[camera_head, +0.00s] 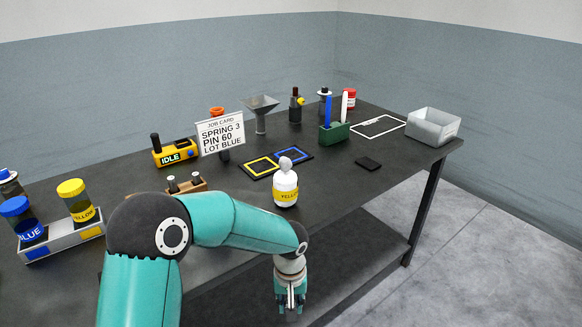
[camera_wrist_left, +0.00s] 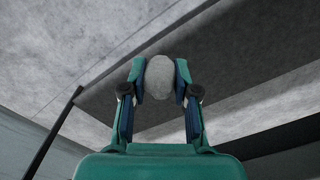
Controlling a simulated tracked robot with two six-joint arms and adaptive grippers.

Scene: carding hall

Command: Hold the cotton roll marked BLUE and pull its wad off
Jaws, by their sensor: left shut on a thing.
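My left gripper (camera_head: 290,303) hangs low in front of the table's near edge, fingers down. In the left wrist view, its fingers (camera_wrist_left: 160,80) are shut on a pale grey oval wad (camera_wrist_left: 159,77), which looks like cotton; no label shows on it. A white cotton roll with a yellow band marked YELLOW (camera_head: 286,190) stands upright on the table behind that gripper, with a pale wad (camera_head: 286,164) on top. I see no cotton roll marked BLUE. My right gripper is not in view.
Jars marked BLUE (camera_head: 19,218) and YELLOW (camera_head: 78,200) stand in a tray (camera_head: 66,241) at left. A job card (camera_head: 220,134) reads SPRING 3, PIN 60, LOT BLUE. A yellow IDLE device (camera_head: 175,152), blue-outlined pad (camera_head: 294,155) and grey bin (camera_head: 433,126) stand behind.

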